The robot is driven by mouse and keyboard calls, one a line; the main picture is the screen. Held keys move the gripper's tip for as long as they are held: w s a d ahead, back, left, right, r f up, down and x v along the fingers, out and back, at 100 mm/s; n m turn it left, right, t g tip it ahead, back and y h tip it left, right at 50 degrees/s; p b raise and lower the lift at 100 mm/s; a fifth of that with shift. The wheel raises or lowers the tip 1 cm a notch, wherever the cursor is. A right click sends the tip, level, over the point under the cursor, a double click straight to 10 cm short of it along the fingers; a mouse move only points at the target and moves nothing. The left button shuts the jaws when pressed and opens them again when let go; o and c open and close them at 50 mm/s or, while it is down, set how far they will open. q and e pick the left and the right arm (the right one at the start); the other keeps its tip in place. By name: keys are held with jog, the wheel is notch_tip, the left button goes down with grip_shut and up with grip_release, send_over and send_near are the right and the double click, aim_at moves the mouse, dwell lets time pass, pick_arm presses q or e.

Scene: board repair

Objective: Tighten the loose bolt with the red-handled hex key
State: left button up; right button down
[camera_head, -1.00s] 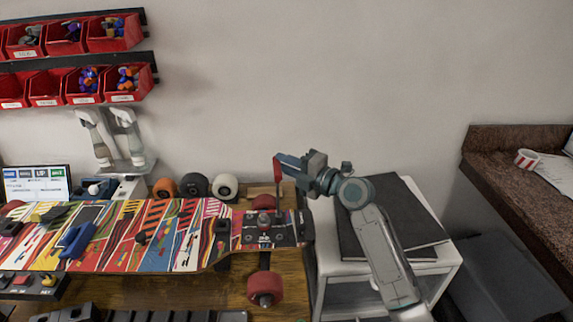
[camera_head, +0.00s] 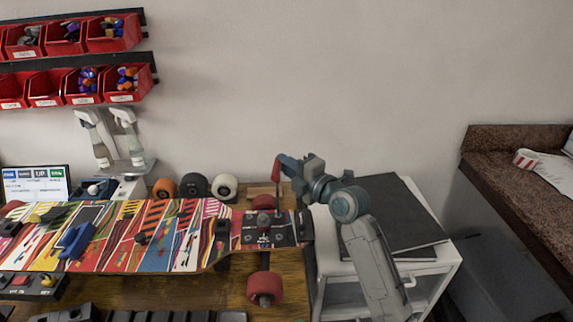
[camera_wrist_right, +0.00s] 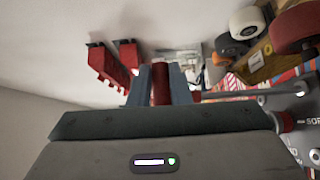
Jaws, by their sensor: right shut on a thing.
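My right gripper (camera_head: 284,162) is shut on the red handle of the hex key (camera_head: 276,172) above the right end of the skateboard (camera_head: 185,240). In the right wrist view the red handle (camera_wrist_right: 161,84) stands between the two fingers (camera_wrist_right: 162,88). The key's thin shaft points down toward the dark truck baseplate (camera_head: 280,232). I cannot tell whether its tip sits in a bolt, and I cannot single out the loose bolt. My left gripper is not in view.
Loose wheels (camera_head: 194,185) stand behind the board. A red truck wheel (camera_head: 265,288) sticks out in front. A white cart (camera_head: 335,262) with a dark folder (camera_head: 400,222) stands right. Red bins (camera_head: 125,84) hang on the wall.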

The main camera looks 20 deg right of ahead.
jog(key=shift+s+m+t+h, duration=0.2)
jog(key=shift+m+t+h, duration=0.3)
jog(key=shift+m+h, duration=0.65)
jog(key=shift+n+h, duration=0.25)
jog(key=shift+s+a+m+t+h, duration=0.15)
jog(key=shift+s+m+h, duration=0.1)
jog(key=shift+m+h, duration=1.05)
jog(key=shift+s+d+m+t+h, duration=0.2)
jog(key=shift+m+h, duration=0.5)
jog(key=shift+h, duration=1.1)
